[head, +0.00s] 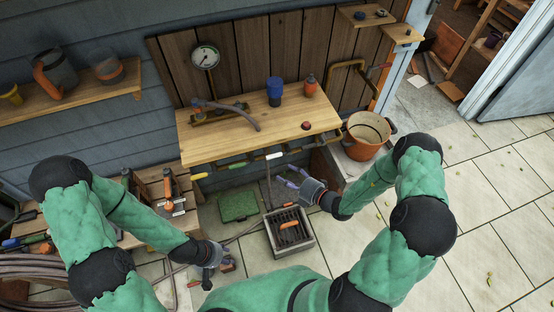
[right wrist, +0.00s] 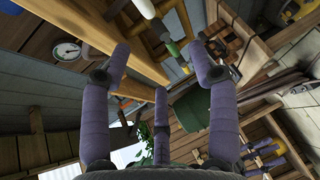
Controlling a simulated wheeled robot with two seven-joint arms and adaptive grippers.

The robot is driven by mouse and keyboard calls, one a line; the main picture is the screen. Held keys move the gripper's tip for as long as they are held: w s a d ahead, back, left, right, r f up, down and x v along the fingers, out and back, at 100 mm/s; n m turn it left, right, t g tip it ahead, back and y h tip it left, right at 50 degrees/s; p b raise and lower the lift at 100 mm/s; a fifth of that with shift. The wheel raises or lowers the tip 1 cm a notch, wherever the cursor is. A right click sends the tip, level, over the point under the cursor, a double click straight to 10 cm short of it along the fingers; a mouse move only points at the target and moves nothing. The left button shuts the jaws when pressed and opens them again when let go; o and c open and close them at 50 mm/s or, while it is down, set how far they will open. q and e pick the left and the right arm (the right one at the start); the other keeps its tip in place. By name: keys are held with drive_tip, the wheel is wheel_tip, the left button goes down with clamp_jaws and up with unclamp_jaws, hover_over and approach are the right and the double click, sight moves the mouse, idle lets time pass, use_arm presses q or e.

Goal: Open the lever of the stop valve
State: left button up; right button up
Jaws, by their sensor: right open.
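Brass pipework (head: 345,66) runs along the wall at the bench's right end, with a small red part (head: 384,66) beside it that may be the stop valve's lever; its position is too small to tell. A second brass pipe assembly (head: 218,117) lies on the bench under the gauge. My right gripper (head: 287,179) is open and empty, in front of and below the bench's front edge, well apart from both pipes. Its spread purple fingers also show in the right wrist view (right wrist: 160,85). My left gripper (head: 222,254) is low at the left; its fingers are unclear.
The wooden bench (head: 190,148) carries a blue cup (head: 274,91), an orange bottle (head: 310,85) and a dark curved hose. Handled tools hang below its front edge. A terracotta bucket (head: 367,136) stands right, a grated drain (head: 290,232) below.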

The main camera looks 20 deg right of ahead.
sight(277, 156)
drive_tip(key=w+b, duration=0.1)
drive_tip(key=w, duration=0.2)
drive_tip(key=w+a+f+m+t+h+b, duration=0.1)
drive_tip(key=w, duration=0.3)
drive_tip(key=w+m+b, duration=0.1)
drive_tip(key=w, duration=0.3)
drive_tip(key=shift+a+f+t+h+b, duration=0.15)
drive_tip(key=shift+f+t+h+b, duration=0.15)
clamp_jaws()
